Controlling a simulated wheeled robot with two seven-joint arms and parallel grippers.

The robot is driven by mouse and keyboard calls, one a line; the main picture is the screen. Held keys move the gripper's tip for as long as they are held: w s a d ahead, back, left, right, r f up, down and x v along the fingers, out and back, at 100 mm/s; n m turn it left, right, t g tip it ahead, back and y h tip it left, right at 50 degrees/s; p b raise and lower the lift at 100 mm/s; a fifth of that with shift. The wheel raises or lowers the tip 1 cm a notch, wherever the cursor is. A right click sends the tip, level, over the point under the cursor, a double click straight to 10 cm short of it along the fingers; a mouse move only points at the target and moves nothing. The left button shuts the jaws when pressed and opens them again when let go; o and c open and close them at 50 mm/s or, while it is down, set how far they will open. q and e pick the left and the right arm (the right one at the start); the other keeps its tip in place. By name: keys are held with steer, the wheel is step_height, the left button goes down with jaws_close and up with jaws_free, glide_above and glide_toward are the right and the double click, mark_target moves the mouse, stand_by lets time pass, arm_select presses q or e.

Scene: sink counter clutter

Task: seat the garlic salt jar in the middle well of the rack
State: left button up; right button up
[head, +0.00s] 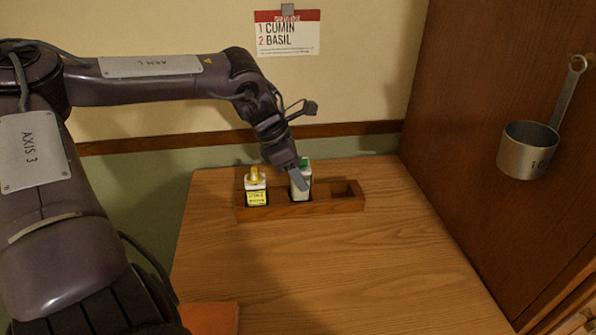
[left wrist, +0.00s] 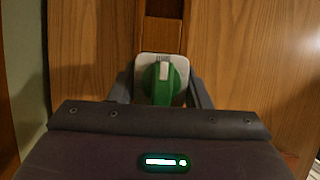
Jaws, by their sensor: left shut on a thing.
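The wooden rack (head: 290,210) stands near the back of the wooden counter. A pale jar with a green cap (head: 306,178) is upright at its middle well; its label is unreadable, so I cannot confirm it is the garlic salt. My left gripper (head: 300,181) is shut on this jar from above. In the left wrist view, the green cap (left wrist: 170,82) sits between the two fingers (left wrist: 163,92). The jar's base is hidden by the rack's front wall, so I cannot tell whether it touches the well floor. My right gripper is not in view.
A yellow-capped jar with a yellow label (head: 256,190) stands in the left well. The right well (head: 344,190) is empty. A note reading cumin and basil (head: 287,35) hangs on the wall. A metal measuring cup (head: 527,148) hangs at right. An orange item (head: 210,317) lies in front.

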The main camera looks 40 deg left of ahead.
arm_select(q)
steer(key=shift+f+b, duration=0.85)
steer(key=shift+f, duration=0.35)
steer(key=o, duration=1.2)
steer(key=v, duration=0.7)
steer(key=shift+s+r+b, duration=0.2)
steer(key=shift+r+b, duration=0.15)
